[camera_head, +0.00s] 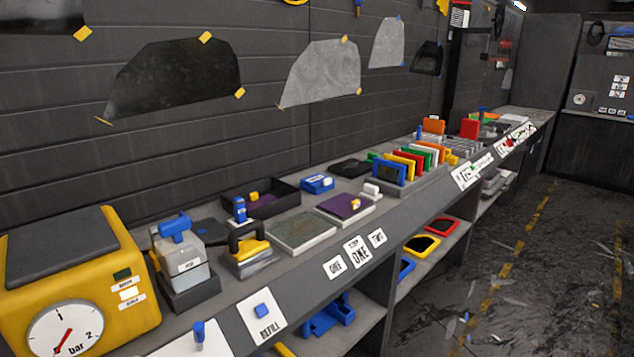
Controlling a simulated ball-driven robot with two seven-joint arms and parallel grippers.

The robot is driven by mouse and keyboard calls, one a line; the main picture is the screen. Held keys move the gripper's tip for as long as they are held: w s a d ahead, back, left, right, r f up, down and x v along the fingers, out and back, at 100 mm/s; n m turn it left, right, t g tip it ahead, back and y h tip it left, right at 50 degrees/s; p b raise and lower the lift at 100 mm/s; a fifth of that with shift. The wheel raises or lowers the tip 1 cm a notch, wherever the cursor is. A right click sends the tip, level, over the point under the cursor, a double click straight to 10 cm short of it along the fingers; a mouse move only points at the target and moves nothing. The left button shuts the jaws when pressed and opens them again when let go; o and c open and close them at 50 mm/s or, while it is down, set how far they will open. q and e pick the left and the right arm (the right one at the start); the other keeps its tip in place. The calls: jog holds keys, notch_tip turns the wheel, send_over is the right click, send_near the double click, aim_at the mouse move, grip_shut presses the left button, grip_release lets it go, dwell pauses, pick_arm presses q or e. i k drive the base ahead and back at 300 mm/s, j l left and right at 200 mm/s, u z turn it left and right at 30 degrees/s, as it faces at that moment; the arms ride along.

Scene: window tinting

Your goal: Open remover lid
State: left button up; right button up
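Neither of my grippers shows in the head view. I cannot pick out a container clearly labelled as remover. A grey-white container with a blue top (182,255) stands on the bench at the left, beside the yellow pressure unit; its small label is too small to read. A blue-topped item (239,210) stands just to its right, above a black and yellow tool (247,245). I cannot tell whether any of these has an open or closed lid.
A yellow pressure unit (75,275) with a dial fills the left front. The long bench holds a black tray (285,200), a grey plate (301,231) and a rack of coloured cards (410,165). Tint films (175,78) hang on the wall. The floor (480,270) at the right is clear of large obstacles.

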aim_at(317, 180)
jog(key=i+l, duration=0.2)
jog(key=l, duration=0.15)
jog(key=i+l+u, duration=0.15)
jog(key=l, duration=0.15)
jog(key=i+l, duration=0.2)
jog(key=l, duration=0.15)
jog(key=i+l+u, duration=0.15)
jog(key=l, duration=0.2)
